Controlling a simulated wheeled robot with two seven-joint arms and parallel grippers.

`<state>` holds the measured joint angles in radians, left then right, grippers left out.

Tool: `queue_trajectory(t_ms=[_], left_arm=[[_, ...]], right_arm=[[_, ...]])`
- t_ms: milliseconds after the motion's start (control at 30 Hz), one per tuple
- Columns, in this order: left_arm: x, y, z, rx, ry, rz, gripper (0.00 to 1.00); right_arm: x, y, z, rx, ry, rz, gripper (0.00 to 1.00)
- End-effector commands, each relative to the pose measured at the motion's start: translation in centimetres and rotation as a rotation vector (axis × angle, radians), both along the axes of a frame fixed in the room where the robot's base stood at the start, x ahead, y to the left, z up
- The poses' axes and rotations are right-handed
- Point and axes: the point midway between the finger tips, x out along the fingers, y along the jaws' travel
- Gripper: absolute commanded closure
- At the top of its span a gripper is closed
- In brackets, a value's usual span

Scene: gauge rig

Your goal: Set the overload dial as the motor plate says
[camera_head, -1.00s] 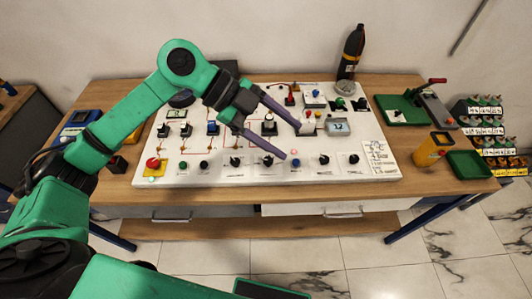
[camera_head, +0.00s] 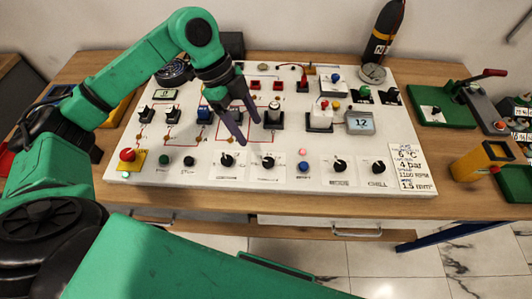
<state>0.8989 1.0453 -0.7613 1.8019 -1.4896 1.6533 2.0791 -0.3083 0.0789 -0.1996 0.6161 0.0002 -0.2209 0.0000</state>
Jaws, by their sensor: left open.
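A white panel (camera_head: 205,178) lies on the table with several black dials along its front edge. Two dials (camera_head: 227,160) and (camera_head: 268,161) sit near the middle, and two more (camera_head: 340,165) and (camera_head: 378,167) sit to the right. A printed plate (camera_head: 411,168) at the panel's front right reads about 6 °C, 4 bar, 1100 RPM and 1.5 mm². My left gripper (camera_head: 249,133) is open and empty, its purple fingers above the panel just behind the two middle dials. My right gripper is out of view.
A red button on a yellow base (camera_head: 127,156) is at the panel's left. Switches (camera_head: 274,117) and a grey display reading 12 (camera_head: 360,122) stand behind the dials.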

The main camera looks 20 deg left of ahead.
Motion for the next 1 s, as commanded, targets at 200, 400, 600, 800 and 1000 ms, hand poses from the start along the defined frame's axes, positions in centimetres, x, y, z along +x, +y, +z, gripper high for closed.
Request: queue_trajectory(t_ms=[200,400,600,800,1000], left_arm=[[-0.5,-2.3,-5.2,-0.001,0.006,-0.005,0.28],[-0.7,-4.0,-9.3,-0.001,0.005,-0.002,0.28],[-0.7,-4.5,-10.7,-0.001,0.0,-0.003,0.28],[-0.7,-4.5,-10.7,0.0,0.0,-0.003,0.4],[-0.7,-4.4,-10.7,-0.001,0.0,-0.002,1.0]], right_arm=[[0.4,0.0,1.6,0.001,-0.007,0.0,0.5],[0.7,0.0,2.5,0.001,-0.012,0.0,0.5],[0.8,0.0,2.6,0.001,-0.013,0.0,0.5],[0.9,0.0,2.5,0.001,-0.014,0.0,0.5],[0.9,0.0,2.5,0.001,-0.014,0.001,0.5]])
